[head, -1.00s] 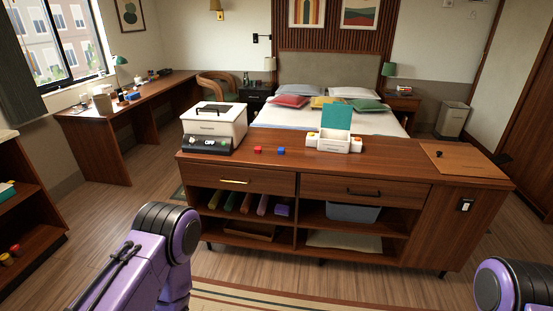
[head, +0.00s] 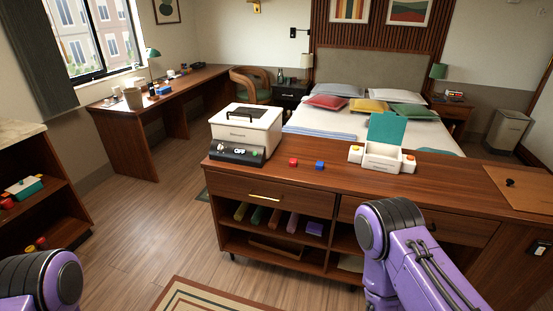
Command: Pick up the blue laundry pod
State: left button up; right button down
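A small blue cube, which looks like the blue laundry pod (head: 320,166), lies on top of the wooden cabinet (head: 462,180). A similar red cube (head: 293,162) lies just left of it, apart from it. Nothing touches the blue one. Purple links of my arms show at the lower left and lower right, but both grippers are outside the head view.
A white box-shaped appliance (head: 245,130) with a black control panel stands left of the cubes. A white caddy with a raised teal lid (head: 384,137) stands to their right. Open floor (head: 150,225) lies left of the cabinet; a striped rug (head: 205,298) lies in front.

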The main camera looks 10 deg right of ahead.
aim_at(319, 165)
jog(key=u, duration=0.15)
jog(key=i, duration=0.95)
jog(key=z, duration=0.3)
